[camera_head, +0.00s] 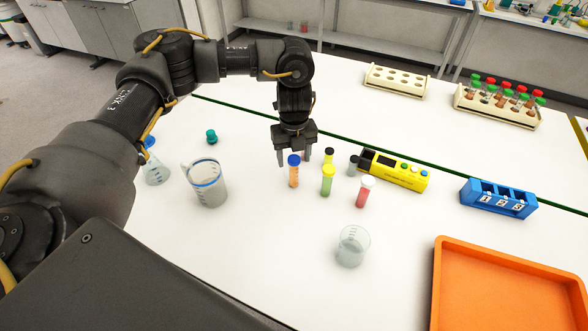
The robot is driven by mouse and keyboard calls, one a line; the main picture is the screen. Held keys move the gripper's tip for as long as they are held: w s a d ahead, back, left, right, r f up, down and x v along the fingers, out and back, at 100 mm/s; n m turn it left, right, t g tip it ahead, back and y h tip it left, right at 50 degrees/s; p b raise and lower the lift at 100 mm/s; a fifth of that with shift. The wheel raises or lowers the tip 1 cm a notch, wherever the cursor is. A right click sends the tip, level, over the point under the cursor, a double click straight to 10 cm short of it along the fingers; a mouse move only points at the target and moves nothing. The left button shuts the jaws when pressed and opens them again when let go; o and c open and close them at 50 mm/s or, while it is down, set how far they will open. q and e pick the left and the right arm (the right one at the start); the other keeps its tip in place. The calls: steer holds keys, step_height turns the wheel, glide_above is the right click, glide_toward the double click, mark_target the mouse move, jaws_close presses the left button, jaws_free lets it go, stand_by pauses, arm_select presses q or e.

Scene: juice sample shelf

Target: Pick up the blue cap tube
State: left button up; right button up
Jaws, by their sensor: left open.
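The blue cap tube (293,176) stands upright on the white table, with orange contents below its blue cap. My left gripper (294,156) points down at the blue cap tube, open, with one finger on each side of the cap in the picture. I cannot tell whether the fingers are level with the cap or behind it. A yellow-capped green tube (326,184) stands just to the right. My right gripper is out of view.
Close by stand a white-capped red tube (362,195), a black-capped tube (329,155), a grey tube (353,166) and a yellow device (398,172). Beakers (207,190) (351,250), a blue numbered rack (498,198) and an orange tray (447,246) stand around.

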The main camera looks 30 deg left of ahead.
mark_target(294, 166)
arm_select(q)
step_height(294, 166, down, 4)
steer(key=shift+f+p, duration=0.15)
steer(key=shift+p, duration=0.2)
steer(key=c, duration=1.1)
